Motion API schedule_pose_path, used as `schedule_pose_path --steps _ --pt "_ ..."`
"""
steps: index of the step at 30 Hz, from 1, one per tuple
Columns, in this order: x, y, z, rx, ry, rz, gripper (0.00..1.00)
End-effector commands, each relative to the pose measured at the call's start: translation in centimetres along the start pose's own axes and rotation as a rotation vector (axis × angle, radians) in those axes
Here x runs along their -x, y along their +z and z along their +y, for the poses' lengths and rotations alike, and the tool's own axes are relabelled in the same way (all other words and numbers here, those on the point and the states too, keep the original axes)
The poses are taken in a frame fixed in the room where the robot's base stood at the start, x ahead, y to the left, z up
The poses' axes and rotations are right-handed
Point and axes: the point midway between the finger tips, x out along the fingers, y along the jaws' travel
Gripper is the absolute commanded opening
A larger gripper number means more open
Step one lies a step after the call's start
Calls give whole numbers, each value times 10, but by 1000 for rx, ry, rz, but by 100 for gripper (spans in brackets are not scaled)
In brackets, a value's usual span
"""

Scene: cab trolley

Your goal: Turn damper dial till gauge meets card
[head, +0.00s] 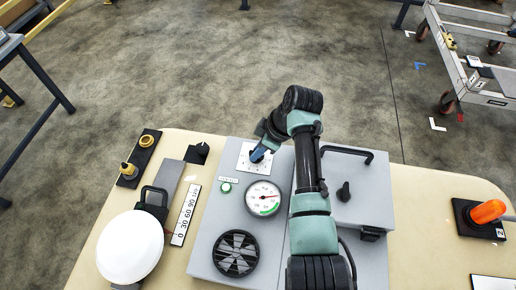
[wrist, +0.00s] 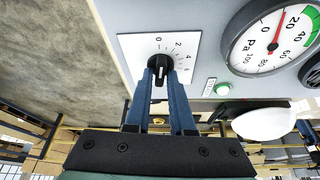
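The damper dial is a black knob (wrist: 160,69) on a white square plate (wrist: 128,42) numbered from 0 upward; the plate also shows in the head view (head: 246,166). My gripper (wrist: 161,72) has its two blue fingers on either side of the knob, seemingly pressed against it. In the head view my gripper (head: 259,156) partly covers the dial. The round Pa gauge (wrist: 273,42) is right of the dial; its red needle reads just below 20, short of a green band. It also shows in the head view (head: 263,199). I cannot tell which white card is meant.
A green button (head: 226,187) and round vent (head: 236,253) are on the grey panel. A numbered strip (head: 186,215), a white dome (head: 130,247) and yellow knobs (head: 146,141) stand left. A handled grey box (head: 352,195) and orange lamp (head: 488,211) are right. A white card (head: 493,283) lies bottom right.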

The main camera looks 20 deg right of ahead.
Motion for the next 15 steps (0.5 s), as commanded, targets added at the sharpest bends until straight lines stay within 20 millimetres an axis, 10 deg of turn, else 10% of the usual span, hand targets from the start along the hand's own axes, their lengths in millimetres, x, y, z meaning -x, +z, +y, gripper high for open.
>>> schedule_pose_path --steps 15 --pt "1 0 0 -10 4 0 0"
